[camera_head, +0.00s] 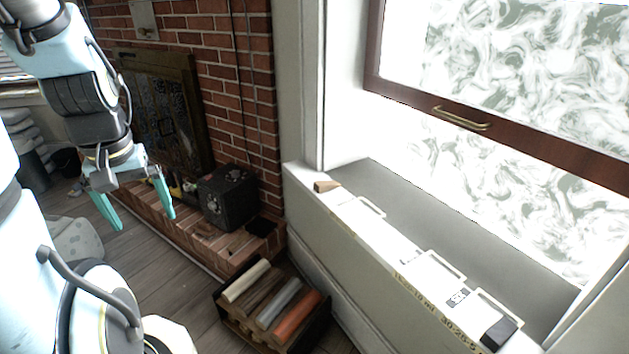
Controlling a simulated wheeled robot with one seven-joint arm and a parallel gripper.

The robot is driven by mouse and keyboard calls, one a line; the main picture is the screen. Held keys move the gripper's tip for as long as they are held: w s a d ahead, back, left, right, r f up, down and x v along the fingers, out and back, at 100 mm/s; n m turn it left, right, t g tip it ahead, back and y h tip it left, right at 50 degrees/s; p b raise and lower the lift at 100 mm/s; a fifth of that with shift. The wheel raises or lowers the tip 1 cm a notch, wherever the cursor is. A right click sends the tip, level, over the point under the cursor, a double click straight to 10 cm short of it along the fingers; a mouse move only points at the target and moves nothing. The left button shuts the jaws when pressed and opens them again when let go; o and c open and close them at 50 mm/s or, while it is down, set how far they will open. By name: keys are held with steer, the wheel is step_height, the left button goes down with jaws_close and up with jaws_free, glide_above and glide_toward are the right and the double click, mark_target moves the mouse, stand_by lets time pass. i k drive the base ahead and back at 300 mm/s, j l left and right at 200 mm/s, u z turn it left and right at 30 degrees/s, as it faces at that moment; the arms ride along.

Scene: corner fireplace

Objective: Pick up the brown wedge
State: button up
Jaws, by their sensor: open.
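The brown wedge (326,186) is a small wooden block. It lies on the far left end of the white window ledge (350,212), near the corner of the window frame. My gripper (143,222) has two teal fingers pointing down and spread apart, with nothing between them. It hangs to the left of the ledge, in front of the brick hearth, well apart from the wedge.
A dark box (228,197) stands on the brick hearth (160,222). A crate (237,322) with several coloured rolls sits on the floor below the ledge. White handles (440,264) and a black block (499,333) are along the ledge. The window (500,130) rises behind.

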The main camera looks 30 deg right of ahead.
mark_target(320, 186)
steer(key=i+j, duration=0.15)
steer(key=i, duration=0.35)
steer(key=i+j+z, duration=0.1)
steer(key=i, duration=0.4)
